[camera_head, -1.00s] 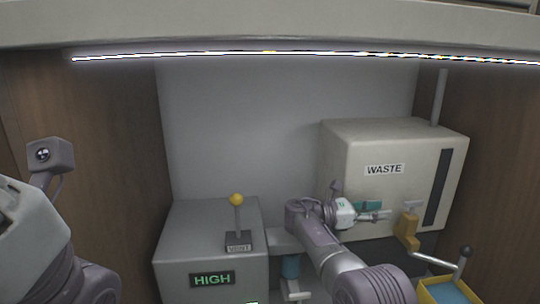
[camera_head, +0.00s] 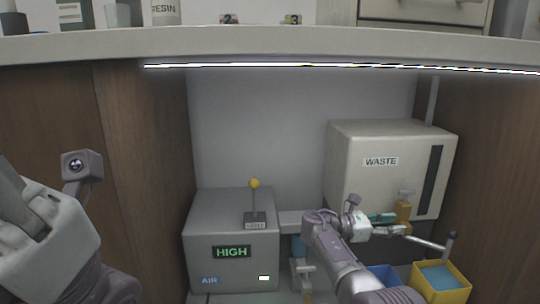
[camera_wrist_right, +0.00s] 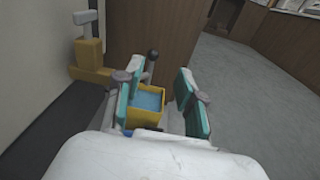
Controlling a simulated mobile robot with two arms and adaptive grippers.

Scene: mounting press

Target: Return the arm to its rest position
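My right arm reaches in from the bottom right of the head view. Its gripper (camera_head: 388,226) is in front of the white WASTE box (camera_head: 375,185), near a yellow bracket (camera_head: 403,211). In the right wrist view the two teal-padded fingers (camera_wrist_right: 163,98) stand apart with nothing held between them. A yellow bin with blue inside (camera_wrist_right: 147,120) shows beyond the gap. My left arm stands at the left edge of the head view; its white wrist body shows, but its fingertips cannot be made out.
A grey box (camera_head: 205,237) with a HIGH display and yellow-knobbed lever (camera_head: 255,202) stands left of the right arm. A black-knobbed lever (camera_head: 449,242) rises near the yellow bin (camera_head: 459,294). A blue bin (camera_head: 384,272) is beside it. A counter (camera_head: 300,42) overhangs.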

